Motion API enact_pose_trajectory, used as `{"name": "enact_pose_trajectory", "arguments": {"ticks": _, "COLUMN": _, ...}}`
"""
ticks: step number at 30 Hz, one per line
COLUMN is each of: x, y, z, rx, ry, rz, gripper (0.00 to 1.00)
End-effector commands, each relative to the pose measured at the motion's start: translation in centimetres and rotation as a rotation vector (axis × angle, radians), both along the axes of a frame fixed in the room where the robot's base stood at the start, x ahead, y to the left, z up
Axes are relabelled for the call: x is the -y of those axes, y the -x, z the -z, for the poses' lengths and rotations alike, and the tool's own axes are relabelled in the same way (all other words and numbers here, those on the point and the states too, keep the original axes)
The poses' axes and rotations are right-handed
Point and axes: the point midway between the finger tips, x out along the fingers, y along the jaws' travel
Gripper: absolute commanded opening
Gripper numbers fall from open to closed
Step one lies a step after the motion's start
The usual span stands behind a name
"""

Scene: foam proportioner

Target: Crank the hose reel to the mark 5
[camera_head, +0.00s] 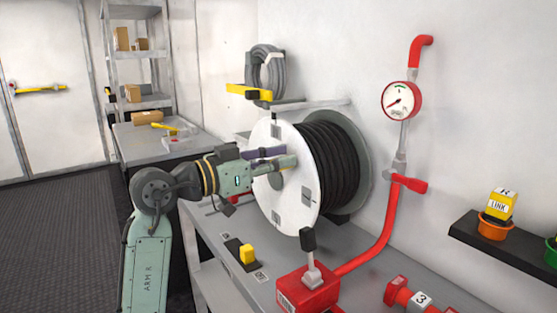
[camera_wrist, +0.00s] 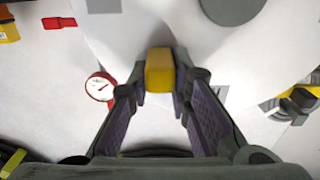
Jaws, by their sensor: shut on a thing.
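The hose reel has a white side disc (camera_head: 296,205) and black hose (camera_head: 335,165) wound behind it, mounted above the grey bench. The disc also fills the upper part of the wrist view (camera_wrist: 140,25), with its round grey hub (camera_wrist: 232,8) at the top. Small grey square marks (camera_head: 277,217) sit on the disc; their print is too small to read. My gripper (camera_head: 280,160) is in front of the disc. In the wrist view, its purple-padded fingers (camera_wrist: 160,85) are shut on the yellow crank handle (camera_wrist: 159,68). The handle is hidden in the head view.
A red valve box with a black-topped lever (camera_head: 308,270) stands on the bench (camera_head: 220,235) near a yellow switch (camera_head: 247,254). A red pipe and gauge (camera_head: 401,100) are on the wall at right.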

Motion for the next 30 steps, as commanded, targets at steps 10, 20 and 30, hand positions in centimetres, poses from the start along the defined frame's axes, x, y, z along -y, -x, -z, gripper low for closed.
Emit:
{"name": "enact_pose_trajectory", "arguments": {"ticks": 10, "x": -0.01, "y": 0.01, "z": -0.01, "rx": 0.0, "ry": 0.0, "rz": 0.0, "gripper": 0.0}}
{"name": "enact_pose_trajectory", "arguments": {"ticks": 20, "x": -0.02, "y": 0.0, "z": -0.01, "rx": 0.0, "ry": 0.0, "rz": 0.0, "gripper": 0.0}}
{"name": "enact_pose_trajectory", "arguments": {"ticks": 30, "x": 0.22, "y": 0.32, "z": 0.6, "rx": 0.043, "ry": -0.028, "rz": 0.0, "gripper": 0.0}}
